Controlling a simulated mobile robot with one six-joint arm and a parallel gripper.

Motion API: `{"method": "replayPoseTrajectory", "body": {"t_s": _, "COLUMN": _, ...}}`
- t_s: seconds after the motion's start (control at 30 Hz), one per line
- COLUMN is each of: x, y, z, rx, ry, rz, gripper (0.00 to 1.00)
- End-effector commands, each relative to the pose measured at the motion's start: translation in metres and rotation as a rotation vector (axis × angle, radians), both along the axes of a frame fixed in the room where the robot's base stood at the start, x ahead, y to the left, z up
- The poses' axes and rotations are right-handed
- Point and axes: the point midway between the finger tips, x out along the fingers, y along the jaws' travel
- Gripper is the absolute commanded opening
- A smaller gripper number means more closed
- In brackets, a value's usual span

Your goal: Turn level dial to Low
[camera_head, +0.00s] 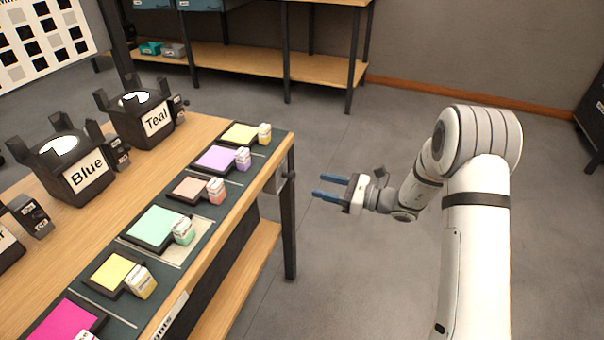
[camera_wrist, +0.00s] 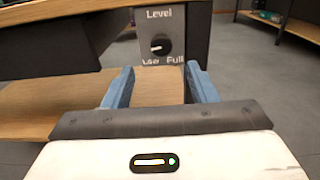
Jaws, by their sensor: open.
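The level dial (camera_wrist: 160,46) is a round black knob on a grey plate (camera_wrist: 141,58) marked "Level" above, "Low" at lower left and "Full" at lower right. Its white mark points to the left. The plate is on the end of the wooden table (camera_head: 207,130), below the top; in the head view the dial face is not readable. My gripper (camera_head: 316,187) is open and empty, to the right of the table end, with its blue fingers toward it. In the wrist view the fingers (camera_wrist: 160,80) are spread below the dial, apart from it.
A row of coloured pads with small tagged blocks, such as the purple pad (camera_head: 214,159), lies along the table's near edge. Black lamp housings labelled "Blue" (camera_head: 85,172) and "Teal" (camera_head: 155,117) stand behind. A dark table leg (camera_head: 289,225) is near my gripper. The floor to the right is clear.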

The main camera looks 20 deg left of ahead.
Motion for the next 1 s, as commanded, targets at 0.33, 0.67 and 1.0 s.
{"method": "replayPoseTrajectory", "body": {"t_s": 0.33, "x": 0.005, "y": 0.048, "z": -0.003, "rx": 0.006, "ry": 0.004, "rz": -0.006, "gripper": 0.52}}
{"method": "replayPoseTrajectory", "body": {"t_s": 0.67, "x": 0.008, "y": 0.076, "z": -0.001, "rx": 0.005, "ry": 0.004, "rz": -0.008, "gripper": 0.52}}
{"method": "replayPoseTrajectory", "body": {"t_s": 1.0, "x": 0.008, "y": 0.076, "z": -0.001, "rx": 0.005, "ry": 0.004, "rz": -0.009, "gripper": 0.43}}
